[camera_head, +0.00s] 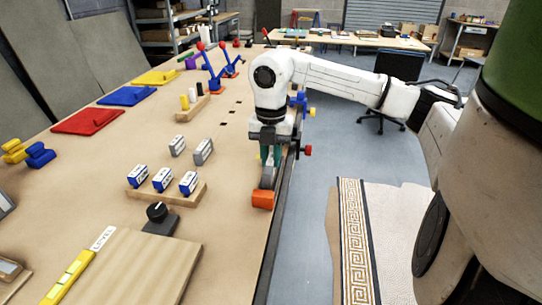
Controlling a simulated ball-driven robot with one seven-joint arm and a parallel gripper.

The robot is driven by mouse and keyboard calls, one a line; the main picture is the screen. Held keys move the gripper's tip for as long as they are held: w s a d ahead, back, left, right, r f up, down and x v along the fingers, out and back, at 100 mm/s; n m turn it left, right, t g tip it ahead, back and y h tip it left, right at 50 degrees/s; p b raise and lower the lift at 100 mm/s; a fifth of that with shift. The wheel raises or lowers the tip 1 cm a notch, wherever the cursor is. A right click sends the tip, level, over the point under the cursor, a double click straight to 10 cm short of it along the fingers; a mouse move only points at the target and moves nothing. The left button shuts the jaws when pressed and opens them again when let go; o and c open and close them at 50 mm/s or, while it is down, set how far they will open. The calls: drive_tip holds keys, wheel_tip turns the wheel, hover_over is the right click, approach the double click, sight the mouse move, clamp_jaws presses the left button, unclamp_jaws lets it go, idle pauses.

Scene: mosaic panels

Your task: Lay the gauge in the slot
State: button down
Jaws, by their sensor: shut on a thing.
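My gripper (268,180) points down at the right edge of the long workbench. An orange block (263,199) is directly at its grey fingertips, and the gripper appears shut on it. I cannot tell for sure that this block is the gauge, nor whether it touches the bench top or hangs just above it. Small dark square openings (231,112) lie in a row in the bench top, beyond and left of the gripper. I cannot tell which opening is the slot.
A wooden holder (196,192) with three blue-and-white blocks stands left of the gripper. Two grey blocks (204,151) stand behind it. A black knob (157,212) and a wooden board (135,265) lie nearer. Red-handled clamp parts (305,150) line the right edge. Bare bench lies between.

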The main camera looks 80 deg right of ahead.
sight(271, 159)
drive_tip(key=shift+f+b, duration=1.55)
drive_tip(key=shift+f, duration=0.05)
drive_tip(key=c, duration=0.9)
unclamp_jaws()
drive_tip(key=shift+r, duration=0.15)
wheel_tip(271, 159, up, 11)
drive_tip(key=shift+f, duration=0.15)
